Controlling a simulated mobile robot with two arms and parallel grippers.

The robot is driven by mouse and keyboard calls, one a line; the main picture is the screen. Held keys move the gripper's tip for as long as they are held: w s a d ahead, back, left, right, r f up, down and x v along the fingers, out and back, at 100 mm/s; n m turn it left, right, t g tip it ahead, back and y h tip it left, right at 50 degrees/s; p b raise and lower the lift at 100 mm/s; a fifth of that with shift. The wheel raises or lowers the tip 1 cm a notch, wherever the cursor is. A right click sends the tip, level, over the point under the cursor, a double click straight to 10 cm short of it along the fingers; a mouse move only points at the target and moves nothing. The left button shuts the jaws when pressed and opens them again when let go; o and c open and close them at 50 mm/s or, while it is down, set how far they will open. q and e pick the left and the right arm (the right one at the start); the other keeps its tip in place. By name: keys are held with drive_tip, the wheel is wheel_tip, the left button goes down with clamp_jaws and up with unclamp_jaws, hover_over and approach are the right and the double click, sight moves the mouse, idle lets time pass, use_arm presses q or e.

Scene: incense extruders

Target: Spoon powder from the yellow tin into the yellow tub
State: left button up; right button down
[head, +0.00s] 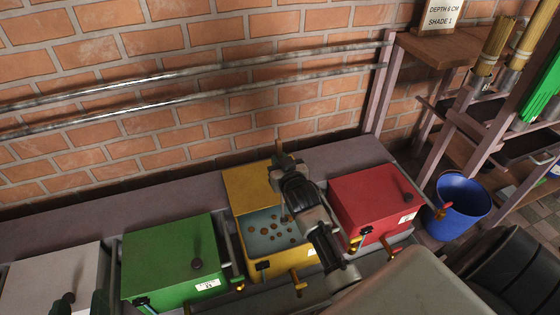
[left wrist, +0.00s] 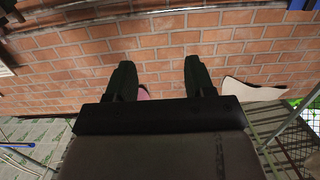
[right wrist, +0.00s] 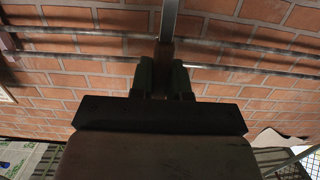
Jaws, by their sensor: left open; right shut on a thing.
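The yellow tub (head: 263,270) is the open yellow box in the middle of the row in the head view; its lid (head: 250,187) is swung up at the back. Brown round spots show on its grey-blue inside. No yellow tin is seen. My right gripper (head: 282,168) is over the tub's back right side. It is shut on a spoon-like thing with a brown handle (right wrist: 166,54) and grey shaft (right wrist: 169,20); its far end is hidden. My left gripper (left wrist: 157,75) is open and empty in the left wrist view. Dark fingertips, apparently its own, show at the head view's bottom left.
A green box (head: 170,257) and a white box (head: 40,280) stand left of the tub, a red box (head: 375,200) right of it, all shut with dark knobs. Metal rails (head: 200,72) cross the brick wall behind. A blue bucket (head: 460,205) and shelves are at right.

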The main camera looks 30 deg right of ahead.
sight(279, 143)
drive_tip(key=shift+r+p, duration=0.8)
drive_tip(key=shift+r, duration=0.1)
drive_tip(key=shift+r+p, duration=0.7)
drive_tip(key=shift+p, duration=0.05)
drive_tip(key=shift+r+p, duration=0.6)
drive_tip(key=shift+p, duration=0.05)
wheel_tip(279, 143, up, 2)
drive_tip(key=shift+p, duration=1)
drive_tip(key=shift+r+p, duration=0.45)
drive_tip(key=shift+p, duration=0.05)
use_arm(q)
drive_tip(key=s+a+f+g+y, duration=0.3)
drive_tip(key=s+a+f+g, duration=0.2)
drive_tip(key=s+f+g, duration=0.4)
drive_tip(key=s+g, duration=0.2)
drive_tip(key=g, duration=0.1)
drive_tip(key=shift+s+f+n+g+y, duration=0.3)
drive_tip(key=shift+s+f+g, duration=0.1)
use_arm(e)
drive_tip(key=shift+f, duration=0.1)
